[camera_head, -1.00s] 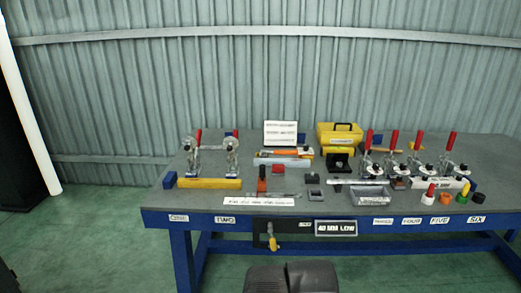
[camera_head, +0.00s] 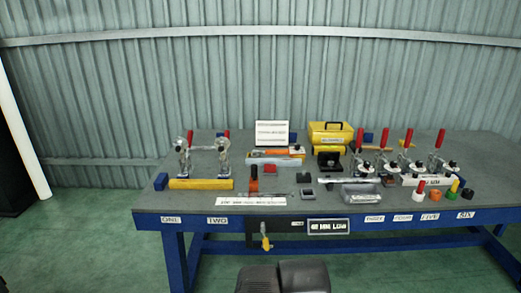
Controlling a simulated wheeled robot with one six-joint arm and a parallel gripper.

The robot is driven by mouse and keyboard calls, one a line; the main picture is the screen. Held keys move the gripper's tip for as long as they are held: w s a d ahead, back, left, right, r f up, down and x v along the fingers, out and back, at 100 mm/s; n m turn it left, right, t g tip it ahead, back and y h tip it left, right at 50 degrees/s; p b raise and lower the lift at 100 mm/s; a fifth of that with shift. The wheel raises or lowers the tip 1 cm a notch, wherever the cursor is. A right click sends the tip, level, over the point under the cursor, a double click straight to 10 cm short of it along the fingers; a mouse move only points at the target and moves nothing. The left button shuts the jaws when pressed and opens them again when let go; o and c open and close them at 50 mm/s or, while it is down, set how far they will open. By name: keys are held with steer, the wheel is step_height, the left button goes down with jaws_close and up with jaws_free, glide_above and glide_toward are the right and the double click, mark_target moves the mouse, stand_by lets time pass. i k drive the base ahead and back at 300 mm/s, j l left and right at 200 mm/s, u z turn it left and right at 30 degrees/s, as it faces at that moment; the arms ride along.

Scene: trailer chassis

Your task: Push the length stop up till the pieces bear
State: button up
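I cannot tell for certain which part on the bench is the length stop. A dark block with a yellow top (camera_head: 329,160) stands mid-bench, and a small upright orange and dark piece (camera_head: 253,178) stands left of it. A long yellow bar (camera_head: 201,184) lies at the left, in front of two metal clamps (camera_head: 183,158) (camera_head: 223,155). Several red-handled toggle clamps (camera_head: 439,152) stand in a row at the right, handles up. The pieces are too small to tell whether any touch. My gripper is not clearly visible; only dark parts of mine show at the bottom centre.
The grey bench top (camera_head: 190,202) has a blue frame with numbered labels. A yellow toolbox (camera_head: 331,133), white sign (camera_head: 272,134) and grey tray (camera_head: 361,194) stand on it. Coloured pots (camera_head: 452,189) are at the right. A yellow-handled item (camera_head: 265,236) hangs in front.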

mark_target(253, 184)
steer(key=i, duration=1.25)
